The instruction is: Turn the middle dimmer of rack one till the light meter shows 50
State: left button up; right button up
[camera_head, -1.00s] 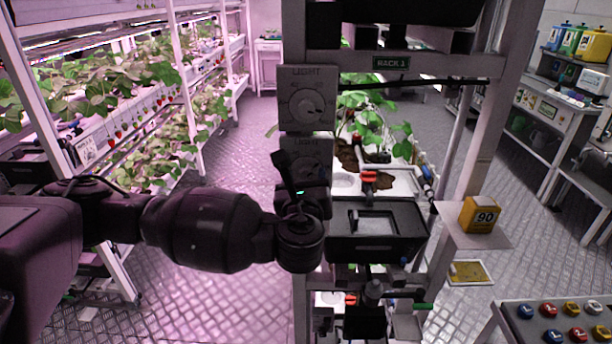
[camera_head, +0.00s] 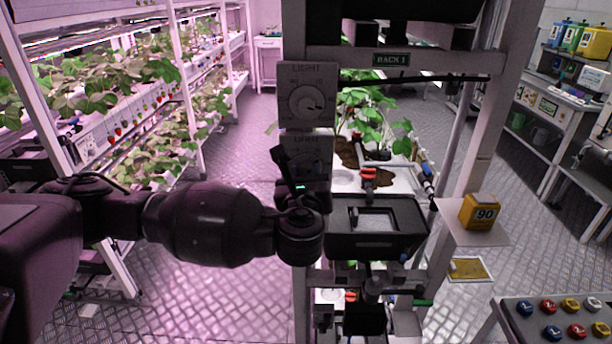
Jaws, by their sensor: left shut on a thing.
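Rack one carries a "RACK 1" sign (camera_head: 391,59) on its crossbar. The middle dimmer, a grey plate marked LIGHT (camera_head: 306,145), is on the left post below the upper dimmer (camera_head: 307,100). My left gripper (camera_head: 292,176) is in front of the middle dimmer and shut on its knob. The gripper hides the knob and most of its dial, so its setting cannot be read. The light meter (camera_head: 482,212) is a yellow box on a side shelf of the rack, and its display reads 90. My right gripper is not in view.
A white tray (camera_head: 399,180) with plants and a black tray (camera_head: 340,241) are just right of my left gripper. Planted shelves (camera_head: 110,120) stand on the left, with open floor (camera_head: 232,300) between.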

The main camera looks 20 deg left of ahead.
pick_arm(q)
jog(key=shift+f, duration=0.1)
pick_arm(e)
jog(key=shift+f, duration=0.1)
pick_arm(q)
jog(key=n+b, duration=0.1)
jog(key=n, duration=0.2)
jog(key=n+b, duration=0.1)
jog(key=n, duration=0.6)
jog(key=shift+n, duration=0.3)
jog(key=n+b, duration=0.1)
jog(key=n, duration=0.6)
jog(key=shift+n+b, duration=0.4)
jog(key=shift+n, duration=1.5)
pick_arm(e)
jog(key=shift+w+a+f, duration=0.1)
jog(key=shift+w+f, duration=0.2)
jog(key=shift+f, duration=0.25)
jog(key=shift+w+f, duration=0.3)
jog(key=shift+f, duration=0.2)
pick_arm(q)
jog(key=shift+n, duration=0.3)
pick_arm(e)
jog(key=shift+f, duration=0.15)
